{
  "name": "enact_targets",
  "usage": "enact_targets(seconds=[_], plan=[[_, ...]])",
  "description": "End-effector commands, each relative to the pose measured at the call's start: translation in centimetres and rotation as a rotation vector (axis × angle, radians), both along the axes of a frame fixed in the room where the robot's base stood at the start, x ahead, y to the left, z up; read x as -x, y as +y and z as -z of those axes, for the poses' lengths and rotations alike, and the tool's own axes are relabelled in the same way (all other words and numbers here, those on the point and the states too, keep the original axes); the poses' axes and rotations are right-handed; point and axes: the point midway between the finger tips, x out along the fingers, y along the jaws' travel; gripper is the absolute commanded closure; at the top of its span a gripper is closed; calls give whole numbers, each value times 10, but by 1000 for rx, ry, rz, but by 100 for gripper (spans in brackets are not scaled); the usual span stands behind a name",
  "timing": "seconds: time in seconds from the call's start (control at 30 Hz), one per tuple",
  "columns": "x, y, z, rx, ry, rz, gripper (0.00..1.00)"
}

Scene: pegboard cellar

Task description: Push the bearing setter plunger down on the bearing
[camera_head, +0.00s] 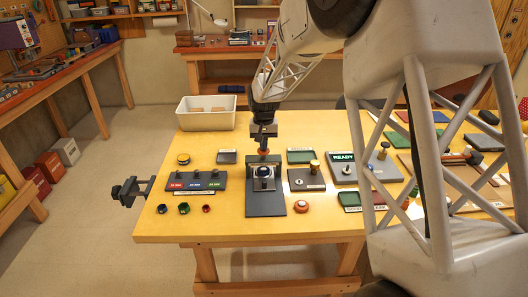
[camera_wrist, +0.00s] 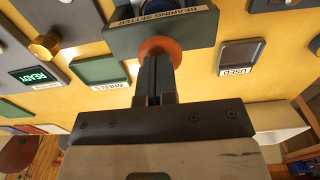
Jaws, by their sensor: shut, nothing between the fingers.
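The bearing setter (camera_head: 266,204) stands on the table as a dark grey base with an upright frame. Its plunger has a round orange-red knob (camera_head: 263,152) on top, which also shows in the wrist view (camera_wrist: 160,46). My gripper (camera_head: 263,146) points down directly over the knob with its fingers shut and empty. In the wrist view the fingertips (camera_wrist: 154,58) overlap the knob; I cannot tell whether they press on it or sit just above. A pale block with a dark round part (camera_head: 263,172) shows under the plunger. The bearing itself I cannot make out clearly.
A rack with several coloured labels (camera_head: 194,181) stands left of the setter, with small coloured rings in front. A white bin (camera_head: 206,121) stands behind left.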

Motion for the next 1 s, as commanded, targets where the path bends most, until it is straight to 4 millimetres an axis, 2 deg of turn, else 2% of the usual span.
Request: enact_targets(seconds=[1.0], plan=[[0,0,-49,0,-1,0,100]])
